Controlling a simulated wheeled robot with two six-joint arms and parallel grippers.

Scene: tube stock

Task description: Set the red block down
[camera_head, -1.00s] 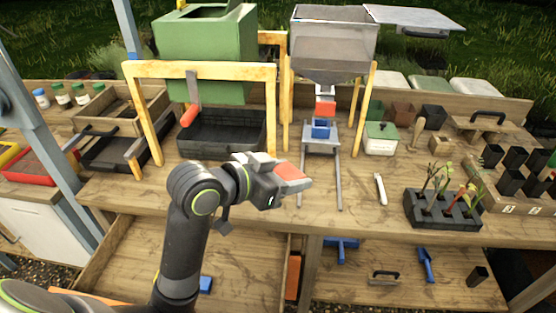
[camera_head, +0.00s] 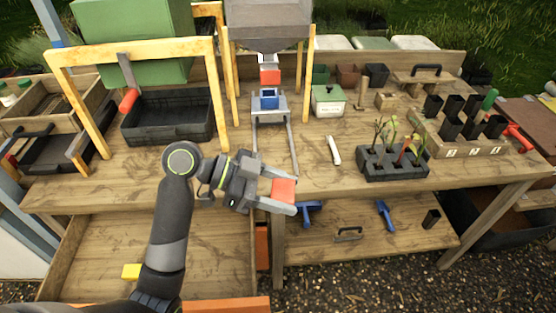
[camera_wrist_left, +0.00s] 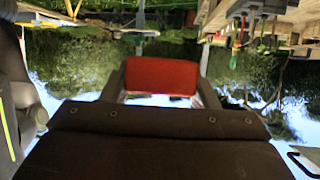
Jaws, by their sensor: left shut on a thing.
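The red block (camera_head: 283,189) is held between the fingers of my left gripper (camera_head: 281,192), above the front edge of the wooden bench (camera_head: 330,181). In the left wrist view the red block (camera_wrist_left: 161,76) sits squarely between the two dark fingers. My left gripper is shut on it. The block looks clear of the bench surface, though the exact height is hard to judge. My right gripper is not in view.
A blue tray holder on grey rails (camera_head: 264,101) stands under the grey hopper (camera_head: 268,38). A white marker-like stick (camera_head: 334,150) and a black seedling tray (camera_head: 393,165) lie to the right. Bare bench lies between them. A lower shelf (camera_head: 370,240) holds blue tools.

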